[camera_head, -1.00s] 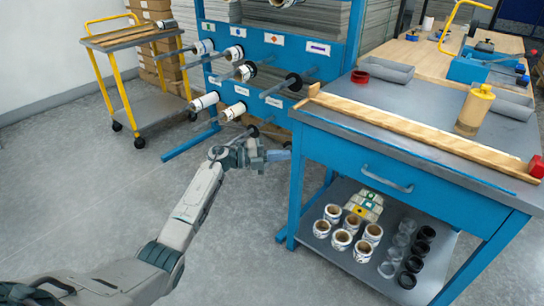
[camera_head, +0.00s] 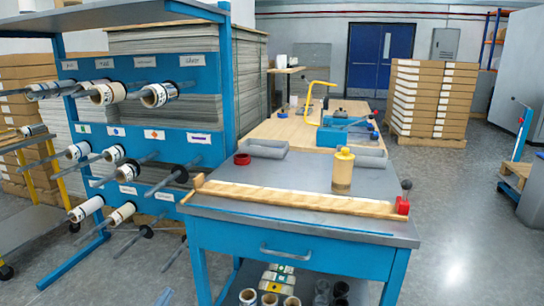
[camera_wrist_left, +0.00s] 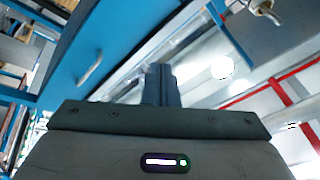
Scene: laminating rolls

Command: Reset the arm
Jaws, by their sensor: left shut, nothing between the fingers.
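My left gripper (camera_head: 164,297) shows only as its blue-grey tips at the bottom edge of the head view, left of the blue table. In the left wrist view the fingers of my left gripper (camera_wrist_left: 161,84) are together with nothing between them. The rest of my left arm is below the head view. My right gripper is in neither view.
A blue rack (camera_head: 150,112) with rolls on rods stands at the left. The blue table (camera_head: 300,249) with a grey top stands close by, holding a wooden strip (camera_head: 290,199) and a yellow-capped bottle (camera_head: 343,172). Open floor (camera_head: 455,240) lies at the right.

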